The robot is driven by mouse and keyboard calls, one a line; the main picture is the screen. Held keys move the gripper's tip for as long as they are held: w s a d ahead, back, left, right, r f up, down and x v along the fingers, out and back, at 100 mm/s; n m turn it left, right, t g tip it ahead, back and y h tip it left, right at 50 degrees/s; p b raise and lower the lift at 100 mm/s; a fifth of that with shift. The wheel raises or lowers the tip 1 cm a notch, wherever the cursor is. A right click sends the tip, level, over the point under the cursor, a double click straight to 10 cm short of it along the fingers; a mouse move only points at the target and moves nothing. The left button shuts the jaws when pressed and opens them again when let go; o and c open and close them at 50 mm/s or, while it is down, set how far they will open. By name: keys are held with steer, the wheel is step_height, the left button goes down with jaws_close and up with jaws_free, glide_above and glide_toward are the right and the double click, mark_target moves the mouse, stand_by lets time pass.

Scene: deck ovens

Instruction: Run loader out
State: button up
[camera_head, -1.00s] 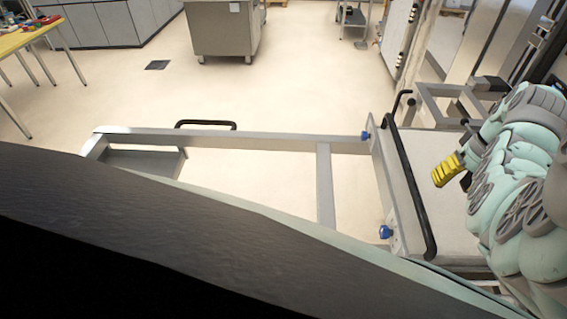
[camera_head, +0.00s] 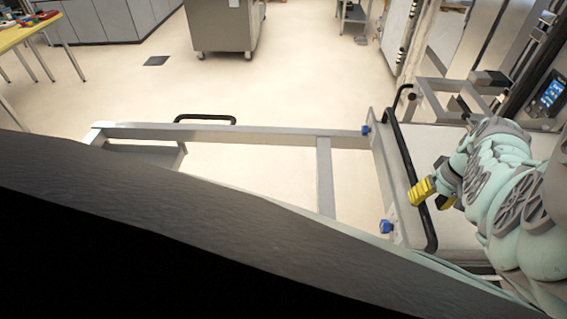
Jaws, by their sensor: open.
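The loader is a grey metal frame (camera_head: 250,135) low above the floor, with a pale flat bed (camera_head: 455,150) at its right end. A long black handle bar (camera_head: 412,185) runs along the bed's near-left edge. Blue knobs (camera_head: 386,226) sit on the end plate beside it. My gripper (camera_head: 425,193) has yellow fingers and is open, close to the handle bar at its lower half. I cannot tell whether the fingers touch the bar or are around it. The far end of the bed is hidden by my arm.
The oven front with a lit control screen (camera_head: 551,93) stands at the right. A steel cabinet on casters (camera_head: 222,25) and a yellow table (camera_head: 22,33) stand at the back. The floor (camera_head: 290,75) between them and the frame is clear.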

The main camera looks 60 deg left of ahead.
steer(key=shift+s+a+f, duration=0.15)
steer(key=shift+a+f, duration=0.05)
steer(key=shift+f, duration=0.7)
steer(key=shift+s+f, duration=0.1)
steer(key=shift+f, duration=0.05)
steer(key=shift+o, duration=0.4)
steer(key=shift+d, duration=0.1)
jaws_close()
